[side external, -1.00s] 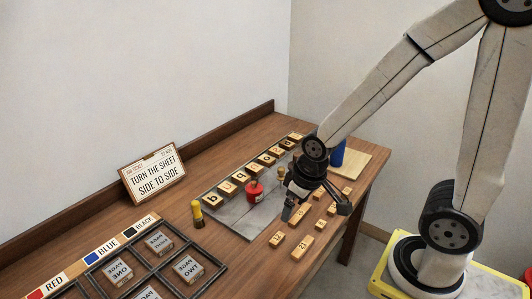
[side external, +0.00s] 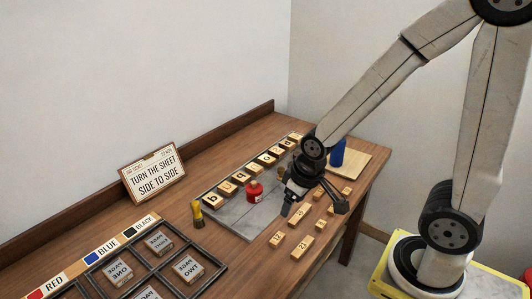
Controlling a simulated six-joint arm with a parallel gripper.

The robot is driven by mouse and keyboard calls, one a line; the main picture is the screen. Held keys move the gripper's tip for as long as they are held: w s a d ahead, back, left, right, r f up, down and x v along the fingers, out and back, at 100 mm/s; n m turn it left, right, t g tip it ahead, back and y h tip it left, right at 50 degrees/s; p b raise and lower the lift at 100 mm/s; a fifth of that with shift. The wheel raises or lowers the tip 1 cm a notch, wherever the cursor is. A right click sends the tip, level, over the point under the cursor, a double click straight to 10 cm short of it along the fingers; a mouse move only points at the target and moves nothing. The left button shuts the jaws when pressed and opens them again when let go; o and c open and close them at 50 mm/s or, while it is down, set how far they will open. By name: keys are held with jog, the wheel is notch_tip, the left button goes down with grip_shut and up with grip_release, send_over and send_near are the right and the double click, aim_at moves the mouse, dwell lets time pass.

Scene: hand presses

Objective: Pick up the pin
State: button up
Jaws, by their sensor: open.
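My gripper (side external: 314,206) is open, pointing down over the front right part of the grey plate, with its two dark fingers spread and nothing seen between them. No thing is plainly marked as the pin. A small brass-coloured post (side external: 281,173) stands just left of my gripper, partly hidden by it. A short piece with a yellow top and dark base (side external: 197,214) stands on the table left of the plate. I cannot tell which of these is the pin, or whether it is hidden under my gripper.
A red round pot (side external: 254,191) sits on the grey plate (side external: 238,216), before a row of letter blocks (side external: 238,178). Several numbered wooden blocks (side external: 302,246) lie in front of my gripper. A blue cylinder (side external: 337,153) stands behind it. A black-framed grid (side external: 208,284) lies front left.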

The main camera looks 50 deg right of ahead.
jog(key=w+d+f+t+h, duration=0.1)
jog(key=w+d+f+t, duration=0.1)
jog(key=w+d, duration=0.4)
jog(key=w+d+f+t, duration=0.3)
jog(key=w+d, duration=0.3)
jog(key=d, duration=0.1)
jog(key=m+t, duration=0.1)
jog(key=t, duration=0.4)
send_near(282, 168)
jog(key=r+x, duration=0.1)
jog(key=x, duration=0.3)
jog(key=shift+w+d+f+t, duration=0.1)
jog(key=shift+f+t, duration=0.2)
jog(key=shift+f, duration=0.3)
jog(key=shift+x, duration=1.3)
jog(key=shift+x, duration=2.6)
jog(key=shift+f, duration=0.15)
grip_shut()
